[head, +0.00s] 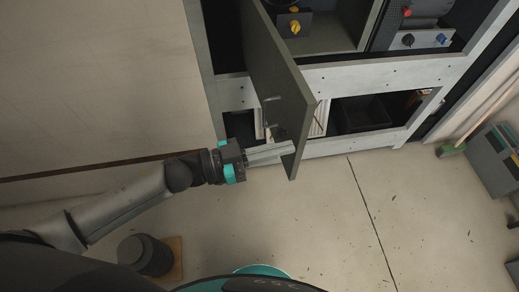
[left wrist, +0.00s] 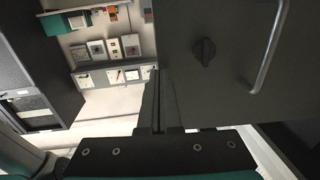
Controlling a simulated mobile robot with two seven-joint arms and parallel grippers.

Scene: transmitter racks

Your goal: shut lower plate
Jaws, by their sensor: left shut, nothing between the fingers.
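The lower plate looks to be the dark grey-green hinged panel (head: 285,90), which stands swung open from the rack's lower part. In the left wrist view the plate (left wrist: 235,90) fills the upper right, with a black knob (left wrist: 204,52) and a metal bar handle (left wrist: 270,50). My left gripper (head: 288,149) is shut and empty, its fingertips at the plate's lower end. In the left wrist view the gripper fingers (left wrist: 153,80) lie by the plate's left edge; I cannot tell whether they touch it. My right gripper is not in view.
The pale rack frame (head: 375,75) has open bays behind the plate, with a yellow knob (head: 295,27) inside. The floor (head: 330,210) in front is mostly clear.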

